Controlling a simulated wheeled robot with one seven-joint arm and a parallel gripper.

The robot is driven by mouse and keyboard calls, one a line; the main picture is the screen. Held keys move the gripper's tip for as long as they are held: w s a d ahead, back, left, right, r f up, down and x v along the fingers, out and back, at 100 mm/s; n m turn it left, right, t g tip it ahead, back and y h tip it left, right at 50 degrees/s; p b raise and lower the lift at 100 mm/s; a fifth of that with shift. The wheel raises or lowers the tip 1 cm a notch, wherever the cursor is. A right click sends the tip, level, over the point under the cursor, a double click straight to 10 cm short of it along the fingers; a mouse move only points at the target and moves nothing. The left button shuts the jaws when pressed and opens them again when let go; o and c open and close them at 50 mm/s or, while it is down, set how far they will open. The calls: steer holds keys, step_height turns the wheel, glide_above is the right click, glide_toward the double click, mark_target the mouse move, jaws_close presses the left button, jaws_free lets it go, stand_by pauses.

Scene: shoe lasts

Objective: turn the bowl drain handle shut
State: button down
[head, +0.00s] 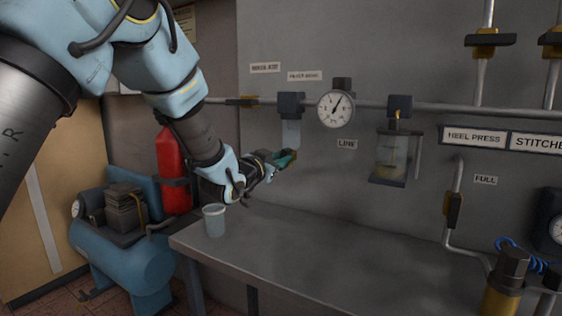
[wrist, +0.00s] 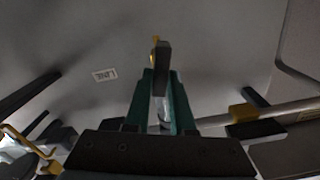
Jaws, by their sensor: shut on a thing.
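The clear bowl (head: 291,133) hangs under a dark block on the wall pipe, left of the round gauge. My gripper (head: 286,158), with green fingers, is just below the bowl. In the wrist view my gripper (wrist: 161,108) has its two green fingers close on both sides of a dark grey drain handle (wrist: 162,62). The handle's end stands out past the fingertips, with a yellow part beside it. In the head view my fingers hide most of the handle, so its angle to the bowl cannot be told there.
A pressure gauge (head: 336,108) and a second glass bowl unit (head: 392,155) are on the wall to the right. A cup (head: 214,220) stands on the grey bench (head: 330,250) below my wrist. A red cylinder (head: 174,170) and blue compressor (head: 135,265) are left. The bench's middle is clear.

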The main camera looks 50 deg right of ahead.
steer(key=shift+s+d+f+m+b, duration=0.1)
steer(key=shift+f+m+b, duration=0.1)
steer(key=shift+m+b, duration=2.85)
steer(key=shift+s+a+f+m+b, duration=0.15)
steer(key=shift+m+b, duration=1.6)
steer(key=shift+b, duration=2.55)
steer(key=shift+s+d+f+m+b, duration=0.15)
steer(key=shift+f+m+b, duration=0.1)
steer(key=shift+m+b, duration=2.8)
steer(key=shift+r+n+b, duration=0.1)
steer(key=shift+n+b, duration=0.45)
steer(key=shift+b, duration=0.2)
steer(key=c, duration=0.8)
jaws_free()
steer(key=shift+o, duration=0.2)
steer(key=v, duration=1.1)
steer(key=shift+b, duration=0.4)
